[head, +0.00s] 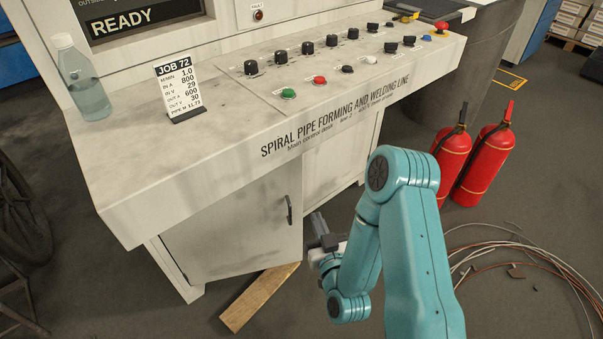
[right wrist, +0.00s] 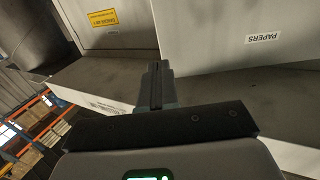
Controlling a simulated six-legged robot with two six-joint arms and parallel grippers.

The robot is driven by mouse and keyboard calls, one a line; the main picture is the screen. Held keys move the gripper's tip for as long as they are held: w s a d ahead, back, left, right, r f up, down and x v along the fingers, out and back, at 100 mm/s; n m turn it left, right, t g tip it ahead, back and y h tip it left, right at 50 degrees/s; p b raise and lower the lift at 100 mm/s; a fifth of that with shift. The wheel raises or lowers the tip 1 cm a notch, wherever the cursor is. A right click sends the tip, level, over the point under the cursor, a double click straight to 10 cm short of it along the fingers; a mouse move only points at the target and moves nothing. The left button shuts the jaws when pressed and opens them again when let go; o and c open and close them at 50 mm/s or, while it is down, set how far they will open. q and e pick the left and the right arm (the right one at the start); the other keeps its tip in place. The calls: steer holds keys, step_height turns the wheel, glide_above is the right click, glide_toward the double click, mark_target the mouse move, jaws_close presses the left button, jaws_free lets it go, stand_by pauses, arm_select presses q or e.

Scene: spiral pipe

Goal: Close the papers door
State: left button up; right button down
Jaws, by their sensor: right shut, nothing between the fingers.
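The papers door (head: 235,225) is the light grey left door under the control desk. It stands ajar, its free right edge swung out from the cabinet. Its dark handle (head: 289,210) is near that edge. In the right wrist view the door (right wrist: 225,45) shows its PAPERS label (right wrist: 263,38) upside down. My right gripper (head: 318,220) is shut and empty, just right of the door's free edge. In the right wrist view its fingers (right wrist: 156,85) are seen beside that edge; I cannot tell whether they touch it. My left gripper is out of view.
The desk top (head: 130,185) overhangs the door. A wooden plank (head: 258,297) lies on the floor at the door's foot. Two red fire extinguishers (head: 485,160) and loose wire (head: 530,255) are on the right. A neighbouring panel (right wrist: 115,35) bears a yellow warning label.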

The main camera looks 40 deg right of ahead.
steer(key=b, duration=0.5)
glide_toward(297, 175)
steer(key=b+x, duration=0.1)
steer(key=x, duration=0.5)
steer(key=shift+w+d+r, duration=0.1)
steer(key=shift+w+d, duration=0.05)
steer(key=shift+w, duration=0.2)
